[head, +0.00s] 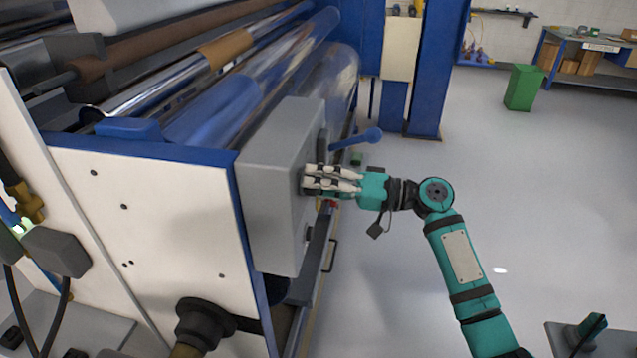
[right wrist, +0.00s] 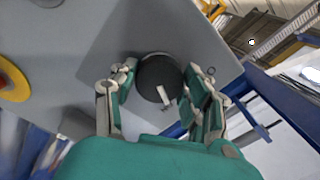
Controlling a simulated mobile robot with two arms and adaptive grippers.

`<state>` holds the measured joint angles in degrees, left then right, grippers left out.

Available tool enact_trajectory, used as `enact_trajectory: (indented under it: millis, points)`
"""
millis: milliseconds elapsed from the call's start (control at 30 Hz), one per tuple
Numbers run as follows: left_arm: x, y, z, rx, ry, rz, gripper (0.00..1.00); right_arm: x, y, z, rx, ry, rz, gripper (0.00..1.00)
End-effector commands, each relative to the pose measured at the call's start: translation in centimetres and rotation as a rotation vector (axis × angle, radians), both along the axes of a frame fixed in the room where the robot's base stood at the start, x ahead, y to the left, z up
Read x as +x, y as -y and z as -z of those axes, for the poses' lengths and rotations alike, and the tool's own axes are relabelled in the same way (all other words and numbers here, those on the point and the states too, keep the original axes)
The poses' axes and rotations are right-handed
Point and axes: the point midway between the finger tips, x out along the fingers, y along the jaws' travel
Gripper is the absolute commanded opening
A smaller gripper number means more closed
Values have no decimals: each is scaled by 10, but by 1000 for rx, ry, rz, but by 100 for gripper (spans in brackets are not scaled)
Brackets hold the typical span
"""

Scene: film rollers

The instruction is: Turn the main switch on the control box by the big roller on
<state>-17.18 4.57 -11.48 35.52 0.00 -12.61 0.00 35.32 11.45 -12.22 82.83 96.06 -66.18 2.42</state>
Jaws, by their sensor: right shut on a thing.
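The grey control box (head: 272,195) is fixed to the end of the machine, by the big shiny roller (head: 343,75). My right gripper (head: 312,180) is at the box's right-hand face in the head view. In the right wrist view, the main switch (right wrist: 155,72) is a dark round knob with a pale pointer mark towards its lower side. The fingers of my right gripper (right wrist: 160,92) are on both sides of the knob and shut on it. My left gripper is not in view.
A yellow disc with a red centre (right wrist: 12,78) is on the same box face. The floor to the right is mostly open, with a green bin (head: 523,88) further back.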

Motion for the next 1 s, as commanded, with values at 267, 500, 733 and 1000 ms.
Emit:
enact_trajectory:
  millis: [267,500,733,1000]
  points:
    - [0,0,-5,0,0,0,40,0,0,-1,33,-123,1,16]
    - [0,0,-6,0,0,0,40,0,1,-1,44,-163,1,16]
    - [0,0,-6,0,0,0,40,0,1,-1,46,-168,2,16]
    - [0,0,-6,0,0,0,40,0,1,-1,47,-168,1,61]
